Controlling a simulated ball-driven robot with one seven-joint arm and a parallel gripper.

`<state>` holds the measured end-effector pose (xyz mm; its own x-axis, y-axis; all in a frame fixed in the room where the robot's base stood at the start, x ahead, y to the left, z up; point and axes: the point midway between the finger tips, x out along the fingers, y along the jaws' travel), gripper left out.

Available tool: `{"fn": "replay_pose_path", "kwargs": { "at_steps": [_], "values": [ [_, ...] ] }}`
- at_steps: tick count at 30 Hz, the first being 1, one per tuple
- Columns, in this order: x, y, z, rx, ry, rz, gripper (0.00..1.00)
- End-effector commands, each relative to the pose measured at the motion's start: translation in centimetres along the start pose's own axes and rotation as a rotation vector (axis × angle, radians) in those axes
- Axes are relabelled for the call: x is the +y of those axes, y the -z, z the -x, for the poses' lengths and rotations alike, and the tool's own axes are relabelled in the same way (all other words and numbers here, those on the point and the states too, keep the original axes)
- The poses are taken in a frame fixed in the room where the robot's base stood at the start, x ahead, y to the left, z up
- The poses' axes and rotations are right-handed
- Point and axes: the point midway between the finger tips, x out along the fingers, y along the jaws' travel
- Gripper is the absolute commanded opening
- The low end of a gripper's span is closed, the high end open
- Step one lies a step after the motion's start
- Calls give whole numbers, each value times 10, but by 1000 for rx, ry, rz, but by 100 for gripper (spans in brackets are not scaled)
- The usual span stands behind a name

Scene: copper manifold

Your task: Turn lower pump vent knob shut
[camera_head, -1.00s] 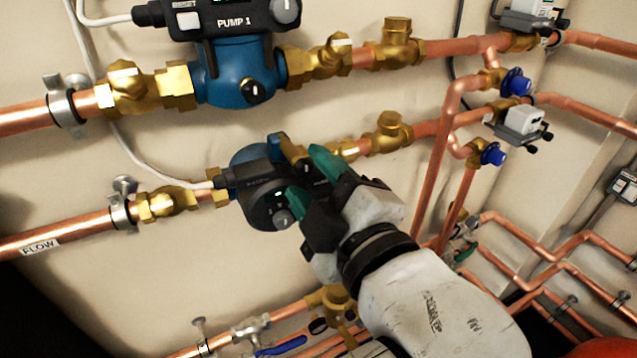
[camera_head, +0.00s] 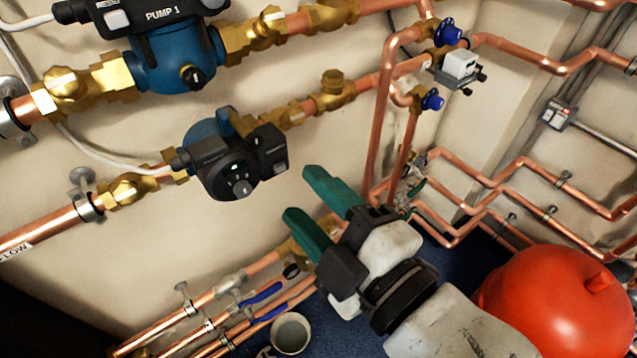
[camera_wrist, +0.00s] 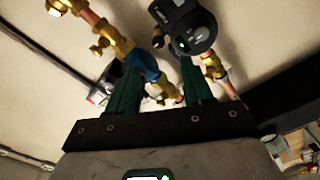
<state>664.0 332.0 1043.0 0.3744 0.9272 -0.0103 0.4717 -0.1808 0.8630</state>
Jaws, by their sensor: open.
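The lower pump (camera_head: 225,165) has a blue body and a round black head, and sits on the lower brass and copper line. A small grey knob (camera_head: 240,188) shows on its face. A pale mark (camera_head: 280,167) shows on the black box at its right; I cannot tell which of these is the vent knob. My gripper (camera_head: 300,193) has two green fingers, spread apart and empty. It stands to the right of and below the pump head, in front of the wall, not on any knob. In the wrist view, a black round pump head (camera_wrist: 188,25) shows beyond the fingertips.
Pump 1 (camera_head: 175,60) with its own black knob (camera_head: 192,77) is above. Copper risers (camera_head: 378,140) and blue-capped valves (camera_head: 432,100) stand right of the fingers. A red vessel (camera_head: 555,300) is at lower right. Blue-handled valves (camera_head: 262,295) and a bucket (camera_head: 290,333) are below.

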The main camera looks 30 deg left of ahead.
Motion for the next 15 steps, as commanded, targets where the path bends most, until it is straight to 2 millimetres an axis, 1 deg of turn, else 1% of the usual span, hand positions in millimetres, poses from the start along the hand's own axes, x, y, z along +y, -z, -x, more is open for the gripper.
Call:
{"fn": "replay_pose_path", "kwargs": {
  "at_steps": [1,9,15],
  "values": [
    [5,2,2,-3,0,-5,51],
    [3,4,9,-3,-10,-8,51],
    [1,4,10,-2,-13,-6,51]
  ]
}}
